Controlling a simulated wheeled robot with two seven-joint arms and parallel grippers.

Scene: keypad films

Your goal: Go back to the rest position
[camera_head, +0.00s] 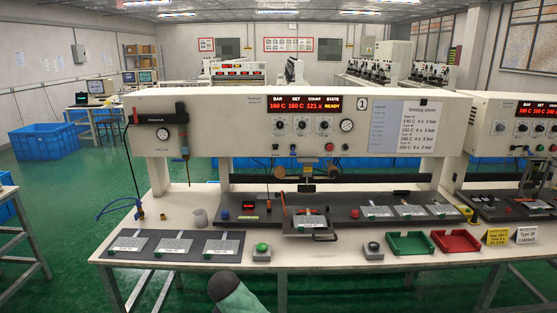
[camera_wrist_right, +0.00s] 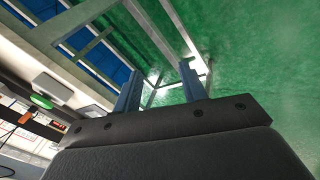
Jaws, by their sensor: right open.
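My right gripper (camera_wrist_right: 160,88) shows in the right wrist view with its two blue-grey fingers apart and nothing between them. Beyond the fingers are the green floor and a metal table frame. The press station (camera_head: 300,125) stands across the workbench in the head view, its red display reading 160 C, 160 C, 121 s and READY. A rounded grey-green part of mine (camera_head: 237,295) shows at the lower edge of the head view, in front of the bench. My left gripper is not in view.
The workbench (camera_head: 330,256) carries a dark mat (camera_head: 145,256) with several film plates, a green button (camera_head: 262,247), a dark button (camera_head: 372,246), a green tray (camera_head: 409,243) and a red tray (camera_head: 455,241). Blue crates (camera_head: 45,140) stand at the left. Green floor (camera_head: 65,200) is open there.

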